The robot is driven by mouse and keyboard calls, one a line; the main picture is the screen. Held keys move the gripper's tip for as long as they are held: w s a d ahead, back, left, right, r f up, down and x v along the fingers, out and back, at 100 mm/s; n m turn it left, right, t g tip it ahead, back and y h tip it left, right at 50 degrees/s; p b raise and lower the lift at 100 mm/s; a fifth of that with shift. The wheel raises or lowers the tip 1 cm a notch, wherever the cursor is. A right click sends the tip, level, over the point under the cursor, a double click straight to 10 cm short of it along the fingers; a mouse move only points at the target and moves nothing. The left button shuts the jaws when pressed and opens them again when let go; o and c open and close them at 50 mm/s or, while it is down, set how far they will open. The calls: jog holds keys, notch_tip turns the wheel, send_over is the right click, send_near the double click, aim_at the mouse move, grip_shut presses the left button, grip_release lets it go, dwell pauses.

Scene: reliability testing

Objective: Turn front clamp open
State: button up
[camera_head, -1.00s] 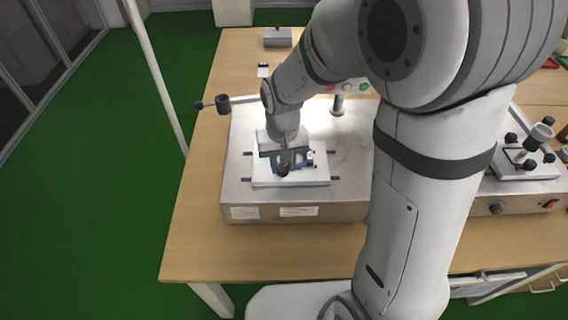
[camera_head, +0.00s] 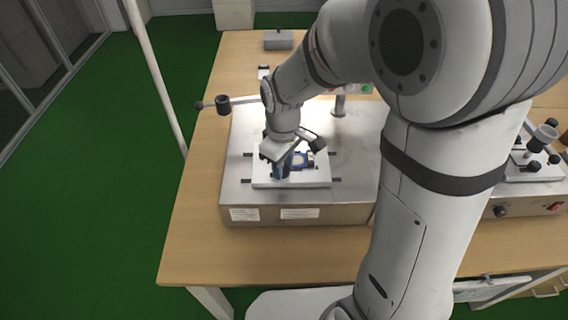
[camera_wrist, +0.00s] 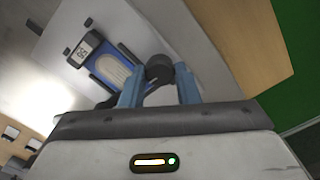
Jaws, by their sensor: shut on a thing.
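The front clamp shows in the wrist view as a dark round knob (camera_wrist: 159,66) on a dark arm. My gripper (camera_wrist: 160,80) has its two blue fingers on either side of this knob, shut on it. In the head view my gripper (camera_head: 281,170) is low over the front of the white plate, and its body hides most of the clamp. A blue device (camera_wrist: 112,66) with a pale oval middle and a small display (camera_wrist: 84,48) lies beside the knob. Part of it shows in the head view (camera_head: 303,160).
The white plate (camera_head: 315,178) sits on a metal box (camera_head: 350,185) on a wooden table (camera_head: 190,240). A lever with a black end (camera_head: 222,104) sticks out at the left. A second fixture (camera_head: 530,163) stands at the right. A grey box (camera_head: 278,40) is at the back.

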aim_at(284, 168)
jog(key=shift+n, duration=0.3)
dwell(0.4)
jog(key=o, duration=1)
jog(key=shift+c, duration=0.2)
notch_tip(284, 168, up, 8)
jog(key=shift+f, duration=0.1)
jog(key=shift+d, duration=0.1)
jog(key=s+d+r+m+t, duration=0.2)
jog(key=s+d+m, duration=0.9)
jog(key=s+d, duration=0.1)
jog(key=shift+d+t, duration=0.3)
jog(key=shift+t, duration=0.1)
